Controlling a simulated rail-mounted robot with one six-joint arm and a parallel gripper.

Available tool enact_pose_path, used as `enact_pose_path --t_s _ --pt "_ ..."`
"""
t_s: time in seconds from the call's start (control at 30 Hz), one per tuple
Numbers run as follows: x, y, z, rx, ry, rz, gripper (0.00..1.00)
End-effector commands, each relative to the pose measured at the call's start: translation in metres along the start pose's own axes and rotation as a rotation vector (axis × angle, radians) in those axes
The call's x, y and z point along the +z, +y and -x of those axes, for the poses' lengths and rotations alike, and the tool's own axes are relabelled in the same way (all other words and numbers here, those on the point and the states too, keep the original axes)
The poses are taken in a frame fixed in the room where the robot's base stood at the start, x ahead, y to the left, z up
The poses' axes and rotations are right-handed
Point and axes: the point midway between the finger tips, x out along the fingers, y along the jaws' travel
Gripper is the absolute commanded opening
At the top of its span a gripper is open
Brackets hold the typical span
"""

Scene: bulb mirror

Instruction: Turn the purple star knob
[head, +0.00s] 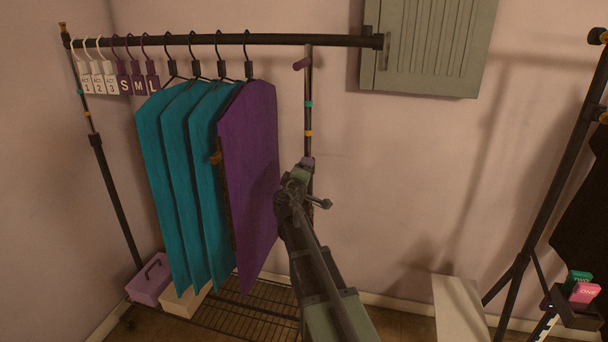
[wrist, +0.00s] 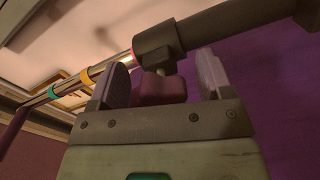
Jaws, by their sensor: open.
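The purple knob (wrist: 160,90) shows in the wrist view on a short stem under the dark collar of the rack's upright. It lies between the two fingers of my gripper (wrist: 164,82), which is open with a small gap on each side of the knob. The star shape is hard to make out from here. In the head view my gripper (head: 302,176) is at the right upright of the clothes rack, just right of the purple garment. A bit of purple (head: 307,162) shows at its tip; the rest there is hidden by the gripper.
Several teal garments (head: 160,180) and a purple garment (head: 250,170) hang close on the left. A grey-green cabinet (head: 430,45) is on the wall. Free room lies to the right.

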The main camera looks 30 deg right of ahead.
Motion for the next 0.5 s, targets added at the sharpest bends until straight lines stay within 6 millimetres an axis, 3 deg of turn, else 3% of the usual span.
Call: enact_pose_path --t_s 0.17,0.5 --pt "0.000 0.000 0.008 0.000 0.000 0.000 0.73" --pt "0.001 0.000 0.087 -0.001 0.002 0.000 0.73"
